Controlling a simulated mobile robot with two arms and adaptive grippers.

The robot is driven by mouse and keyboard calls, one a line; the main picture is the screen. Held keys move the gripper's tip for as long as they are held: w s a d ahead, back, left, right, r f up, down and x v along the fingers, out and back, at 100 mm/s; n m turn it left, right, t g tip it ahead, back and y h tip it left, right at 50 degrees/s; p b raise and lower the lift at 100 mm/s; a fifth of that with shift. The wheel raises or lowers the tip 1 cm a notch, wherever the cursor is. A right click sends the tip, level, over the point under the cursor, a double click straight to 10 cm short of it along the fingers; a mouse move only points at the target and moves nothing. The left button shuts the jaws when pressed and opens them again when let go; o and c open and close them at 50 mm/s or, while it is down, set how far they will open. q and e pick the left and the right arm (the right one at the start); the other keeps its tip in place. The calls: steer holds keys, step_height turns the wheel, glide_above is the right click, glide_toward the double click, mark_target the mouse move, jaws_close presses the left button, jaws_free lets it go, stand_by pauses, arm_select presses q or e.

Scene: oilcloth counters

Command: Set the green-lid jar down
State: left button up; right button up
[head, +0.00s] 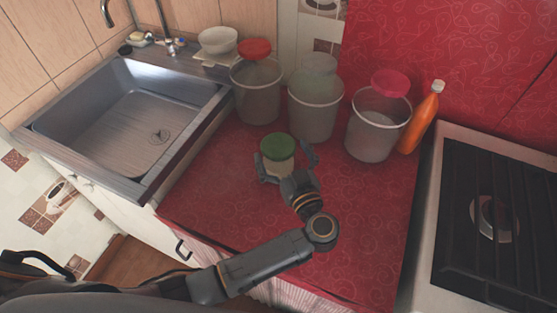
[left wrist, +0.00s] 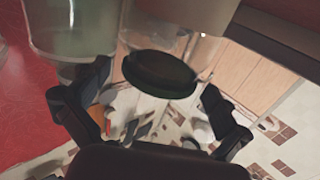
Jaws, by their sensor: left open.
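The green-lid jar (head: 279,155) has a pale body. It appears upright on the red counter (head: 225,207), in front of the large buckets; its base is partly hidden by my left gripper. My left gripper (head: 286,160) is open, with one finger on each side of the jar and a visible gap on the right. In the left wrist view the dark green lid (left wrist: 160,74) shows between the spread fingers of the left gripper (left wrist: 154,84). My right gripper is not in view.
An orange bottle (head: 418,122) leans at the right. The sink (head: 135,115) is left, the stove (head: 490,220) right. The counter's front right is bare.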

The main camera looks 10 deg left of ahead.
arm_select(q)
steer(key=shift+x, duration=1.1)
steer(key=c, duration=1.8)
steer(key=shift+o, duration=0.2)
steer(key=shift+r, duration=0.1)
